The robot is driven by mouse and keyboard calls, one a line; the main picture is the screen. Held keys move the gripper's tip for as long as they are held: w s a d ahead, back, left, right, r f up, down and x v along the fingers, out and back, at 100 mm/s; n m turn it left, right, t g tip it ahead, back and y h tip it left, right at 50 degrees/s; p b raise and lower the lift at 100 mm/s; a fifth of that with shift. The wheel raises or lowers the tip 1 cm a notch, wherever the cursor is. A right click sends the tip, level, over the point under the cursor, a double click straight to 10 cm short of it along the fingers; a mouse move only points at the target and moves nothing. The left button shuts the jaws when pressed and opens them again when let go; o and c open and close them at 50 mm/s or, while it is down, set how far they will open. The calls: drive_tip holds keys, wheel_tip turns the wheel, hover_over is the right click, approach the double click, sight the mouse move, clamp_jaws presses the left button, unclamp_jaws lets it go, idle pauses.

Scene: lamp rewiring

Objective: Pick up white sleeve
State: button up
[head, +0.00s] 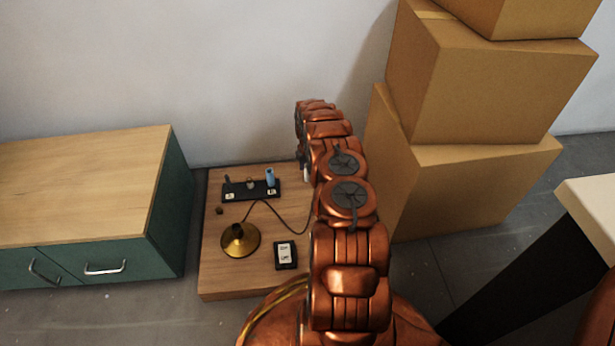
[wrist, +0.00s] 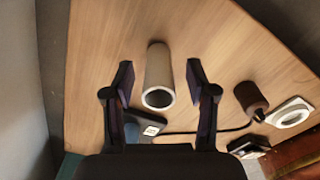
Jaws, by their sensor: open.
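The white sleeve (wrist: 159,72) is a plain hollow tube on the low wooden board, with its open end facing the camera in the wrist view. My gripper (wrist: 160,80) is open, with one dark finger on each side of the sleeve. Gaps show between the sleeve and both fingers, so it is not gripped. In the head view only a thin white part of what seems to be the sleeve (head: 306,173) shows beside my arm. My arm hides most of that area and my gripper's fingers there.
A black tray (head: 238,190) holds a blue cylinder (head: 269,177). A brass lamp base (head: 240,241) with a dark cord and a small black-and-white box (head: 285,254) share the board (head: 225,285). A brown cylinder (wrist: 249,97) lies right of my gripper. Cardboard boxes (head: 455,185) and a green cabinet (head: 110,262) flank the board.

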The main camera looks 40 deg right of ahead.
drive_tip(key=shift+f, duration=0.4)
drive_tip(key=shift+c, duration=0.3)
drive_tip(key=c, duration=0.8)
drive_tip(key=shift+r, duration=0.1)
